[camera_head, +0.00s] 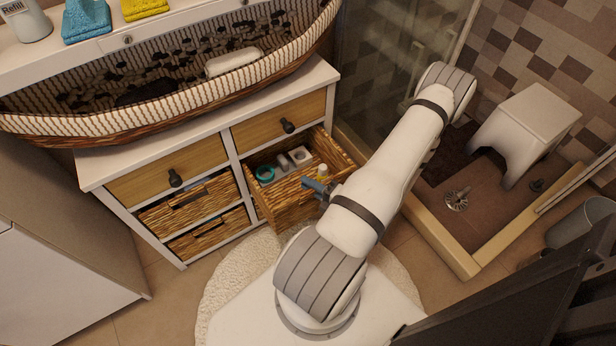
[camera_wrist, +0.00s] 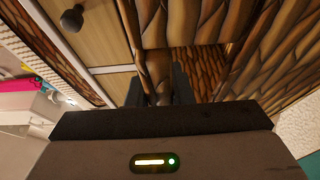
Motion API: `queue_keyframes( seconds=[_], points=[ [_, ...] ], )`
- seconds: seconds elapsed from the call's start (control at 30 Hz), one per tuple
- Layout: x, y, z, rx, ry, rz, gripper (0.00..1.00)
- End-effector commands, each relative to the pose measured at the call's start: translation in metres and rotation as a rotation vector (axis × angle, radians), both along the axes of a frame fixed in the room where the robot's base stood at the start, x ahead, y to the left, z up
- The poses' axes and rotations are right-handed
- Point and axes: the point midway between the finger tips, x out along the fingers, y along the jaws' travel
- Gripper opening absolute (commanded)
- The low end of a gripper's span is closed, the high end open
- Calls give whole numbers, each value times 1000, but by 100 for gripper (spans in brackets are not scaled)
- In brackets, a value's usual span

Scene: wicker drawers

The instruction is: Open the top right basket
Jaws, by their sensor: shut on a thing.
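The top right wicker basket (camera_head: 285,202) is pulled well out of the white cabinet, below the right wooden drawer. Its inside shows from above, with several small items in it. My gripper (camera_head: 322,188) is at the basket's front, partly hidden by my arm in the head view. In the wrist view my gripper (camera_wrist: 158,88) has its dark fingers on both sides of a strip of the basket's wicker (camera_wrist: 158,68), shut on it. The exact spot of the hold is hard to see in the head view.
The wooden drawers (camera_head: 168,172) and the left wicker baskets (camera_head: 190,205) are closed. A large wicker tray (camera_head: 190,103) stands on the cabinet top. A round rug (camera_head: 235,275) lies in front. A shower tray with a white stool (camera_head: 525,130) is to the right.

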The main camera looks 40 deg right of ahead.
Motion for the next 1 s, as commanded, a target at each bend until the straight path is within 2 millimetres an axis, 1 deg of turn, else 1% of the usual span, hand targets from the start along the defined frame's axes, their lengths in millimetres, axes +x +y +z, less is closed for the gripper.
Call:
queue_keyframes(
  seconds=[0.47, 0.5, 0.7, 0.77, 1.0],
  points=[
    [0, 5, 0, 1, 0, 11, 0],
    [0, 5, 0, 1, 0, 12, 22],
    [0, 5, 0, 0, 0, 12, 39],
    [0, 5, 0, 0, 0, 13, 42],
    [-1, 5, 0, 0, 0, 13, 42]
  ],
)
